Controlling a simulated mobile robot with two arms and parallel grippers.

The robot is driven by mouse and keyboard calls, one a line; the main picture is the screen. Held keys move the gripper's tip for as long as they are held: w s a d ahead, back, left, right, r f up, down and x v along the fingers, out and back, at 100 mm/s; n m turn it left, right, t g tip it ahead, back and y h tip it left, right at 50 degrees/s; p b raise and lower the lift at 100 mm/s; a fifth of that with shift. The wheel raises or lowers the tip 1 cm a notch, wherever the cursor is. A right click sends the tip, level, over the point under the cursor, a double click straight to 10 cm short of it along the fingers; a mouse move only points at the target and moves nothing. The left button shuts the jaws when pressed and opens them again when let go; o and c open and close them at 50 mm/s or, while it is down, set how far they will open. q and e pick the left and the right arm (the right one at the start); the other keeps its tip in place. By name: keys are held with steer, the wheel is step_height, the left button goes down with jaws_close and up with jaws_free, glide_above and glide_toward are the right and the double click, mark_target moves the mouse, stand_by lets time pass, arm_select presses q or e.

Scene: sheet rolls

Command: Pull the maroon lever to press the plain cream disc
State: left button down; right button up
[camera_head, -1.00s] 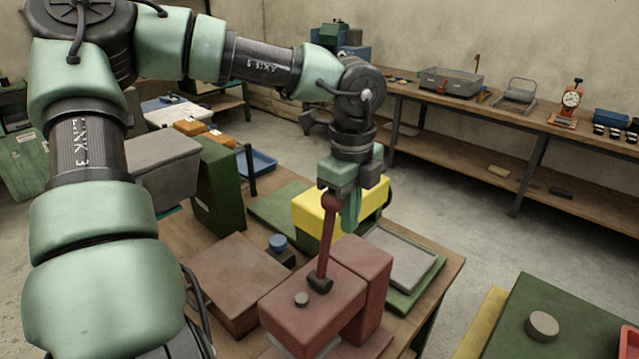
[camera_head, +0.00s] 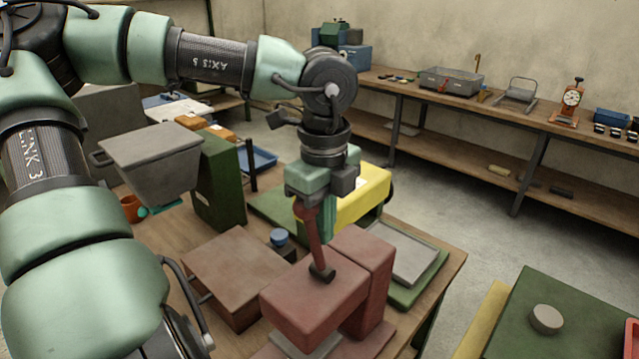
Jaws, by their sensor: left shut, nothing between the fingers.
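I cannot make out a plain cream disc; the space under the press head is mostly hidden. My right gripper is not in view.
A brown box (camera_head: 235,275) and a small blue knob (camera_head: 279,237) stand left of the press. A yellow block (camera_head: 362,195) and a grey tray (camera_head: 400,252) are behind and right. A green box with a round greyish knob (camera_head: 547,319) is at the lower right.

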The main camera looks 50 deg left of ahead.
mark_target(309, 236)
arm_select(q)
steer(key=shift+s+d+f+g+b, duration=0.15)
steer(key=shift+s+f+b, duration=0.1)
steer(key=shift+s+f, duration=0.3)
steer(key=shift+s+d+f+g+b, duration=0.1)
steer(key=shift+s+f+g+b, duration=0.1)
steer(key=shift+s+f, duration=0.3)
steer(key=shift+s+r, duration=0.25)
steer(key=shift+s, duration=0.5)
steer(key=shift+r, duration=0.1)
steer(key=shift+w+a+r, duration=0.15)
steer(key=shift+w, duration=0.5)
steer(key=shift+w+a, duration=0.15)
steer(key=shift+w, duration=1)
steer(key=shift+w+a+f+b, duration=0.15)
steer(key=shift+w+a+b, duration=0.1)
steer(key=shift+w, duration=1.75)
steer(key=shift+w+a+f+b, duration=0.1)
steer(key=shift+w+b, duration=0.15)
steer(key=shift+w, duration=1.7)
step_height(309, 236, up, 11)
steer(key=w+p, duration=0.2)
steer(key=p, duration=0.4)
steer(key=shift+w+a+f+p, duration=0.15)
steer(key=shift+a+p, duration=0.05)
steer(key=shift+p, duration=0.15)
